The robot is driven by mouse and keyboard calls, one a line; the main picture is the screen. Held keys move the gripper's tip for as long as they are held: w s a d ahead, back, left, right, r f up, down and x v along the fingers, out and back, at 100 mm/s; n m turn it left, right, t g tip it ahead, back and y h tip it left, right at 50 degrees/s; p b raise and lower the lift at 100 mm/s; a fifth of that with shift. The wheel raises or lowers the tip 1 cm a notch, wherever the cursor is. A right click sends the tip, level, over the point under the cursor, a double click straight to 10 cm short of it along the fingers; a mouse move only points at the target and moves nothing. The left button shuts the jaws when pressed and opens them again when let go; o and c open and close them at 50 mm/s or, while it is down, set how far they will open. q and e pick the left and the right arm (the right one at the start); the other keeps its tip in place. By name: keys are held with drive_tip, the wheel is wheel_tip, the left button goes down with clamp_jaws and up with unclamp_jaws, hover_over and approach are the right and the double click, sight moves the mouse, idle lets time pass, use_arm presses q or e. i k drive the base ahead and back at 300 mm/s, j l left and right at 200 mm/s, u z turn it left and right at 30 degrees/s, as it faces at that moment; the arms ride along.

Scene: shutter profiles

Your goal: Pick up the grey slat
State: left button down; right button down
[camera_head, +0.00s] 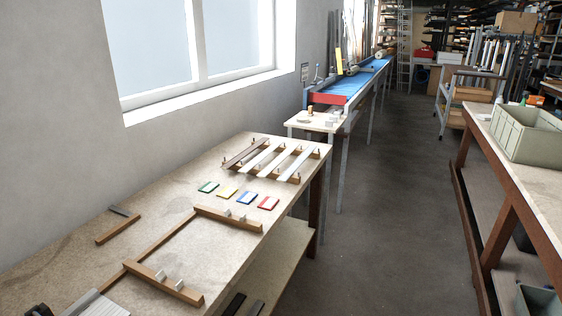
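Several long slats lie side by side across a wooden rack at the far end of the near workbench. The leftmost slat (246,152) is a dark brownish grey. The others, such as the rightmost slat (298,163), look white or very pale. The dark one is the closest to grey, though its exact colour is hard to tell at this size. The slats rest on wooden rails (286,178) with small upright pegs. Neither of my grippers is in view.
The workbench (165,215) also holds a wooden frame (228,219) with pale blocks, several coloured cards (246,197) and a small wooden piece (117,229). A dark object (38,310) is cut off at the bottom left. A wall is left; open floor (385,210) is right.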

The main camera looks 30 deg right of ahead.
sight(288, 173)
drive_tip(key=i+l+z, duration=0.1)
drive_tip(key=z, duration=0.3)
drive_tip(key=i+l+z, duration=0.1)
drive_tip(key=z, duration=0.3)
drive_tip(key=i+l+z, duration=0.15)
drive_tip(key=z, duration=0.25)
